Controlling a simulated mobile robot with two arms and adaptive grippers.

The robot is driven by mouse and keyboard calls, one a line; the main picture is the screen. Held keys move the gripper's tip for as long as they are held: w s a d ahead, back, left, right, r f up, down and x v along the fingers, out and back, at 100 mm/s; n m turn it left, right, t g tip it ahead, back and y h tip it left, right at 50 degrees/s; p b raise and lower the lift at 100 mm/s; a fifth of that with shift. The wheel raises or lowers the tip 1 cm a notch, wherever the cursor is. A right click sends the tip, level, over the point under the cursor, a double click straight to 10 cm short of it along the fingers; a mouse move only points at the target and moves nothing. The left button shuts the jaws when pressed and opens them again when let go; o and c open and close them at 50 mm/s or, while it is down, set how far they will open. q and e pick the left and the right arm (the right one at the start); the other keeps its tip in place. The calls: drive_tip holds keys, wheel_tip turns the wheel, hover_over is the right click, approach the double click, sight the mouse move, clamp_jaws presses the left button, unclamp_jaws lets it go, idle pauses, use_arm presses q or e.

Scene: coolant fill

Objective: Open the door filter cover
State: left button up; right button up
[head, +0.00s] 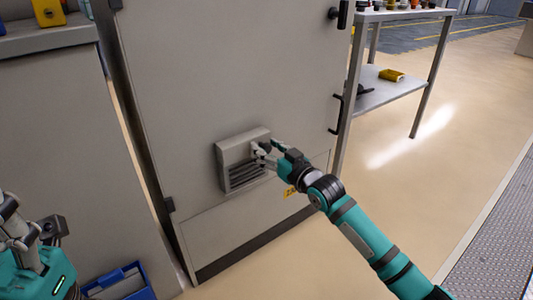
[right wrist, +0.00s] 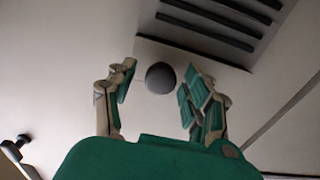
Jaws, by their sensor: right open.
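The door filter cover (head: 231,158) is a grey box with dark slats, low on the large grey cabinet door. It sits flat against the door and looks closed. My right gripper (head: 266,149) is at the cover's right side, partly in front of it. In the right wrist view its two fingers (right wrist: 158,88) are spread apart, with a dark round knob (right wrist: 160,77) between their tips. I cannot tell whether they touch it. The cover's slats (right wrist: 215,22) show above. My left gripper (head: 28,238) is at the lower left, away from the door; its opening is unclear.
The cabinet door (head: 225,75) has black handles on its right edge. A metal table (head: 400,92) with a yellow item (head: 391,75) on its shelf stands to the right. A blue bin (head: 120,282) is at the lower left. Floor to the right is clear.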

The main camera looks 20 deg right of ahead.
drive_tip(key=shift+w+a, duration=0.15)
drive_tip(key=shift+w, duration=0.1)
clamp_jaws()
idle(0.4)
